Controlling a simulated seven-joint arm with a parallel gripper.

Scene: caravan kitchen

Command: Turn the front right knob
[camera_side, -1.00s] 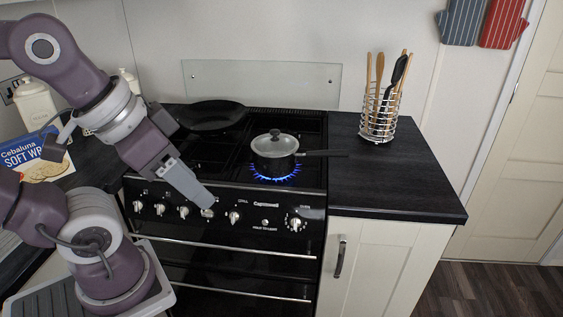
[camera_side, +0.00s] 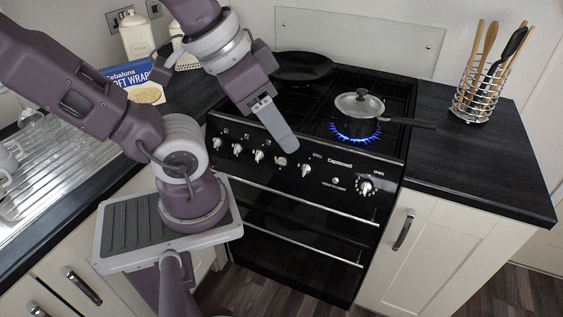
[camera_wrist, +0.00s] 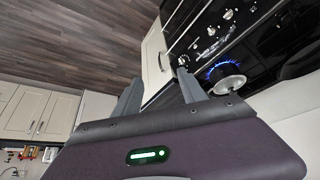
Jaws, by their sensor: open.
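The black cooker's front panel (camera_side: 330,183) carries a row of silver knobs below the hob. A knob (camera_side: 281,160) sits just below my gripper's tips in the side view. Another knob (camera_side: 305,170) is to its right, and a larger one (camera_side: 365,186) is at the far right. Which is the front right knob I cannot tell from the markings. My gripper (camera_side: 290,147) points down at the panel; contact with a knob cannot be made out. In the wrist view my gripper (camera_wrist: 160,82) has its fingers apart with nothing held between them, and several knobs (camera_wrist: 228,14) lie beyond the right finger.
A lidded pan (camera_side: 358,105) stands over a lit blue flame (camera_side: 354,137), its handle pointing right. A black frying pan (camera_side: 302,67) is at the back left. A utensil rack (camera_side: 474,95) stands on the right worktop (camera_side: 480,165). Oven handles (camera_side: 312,205) run below the knobs.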

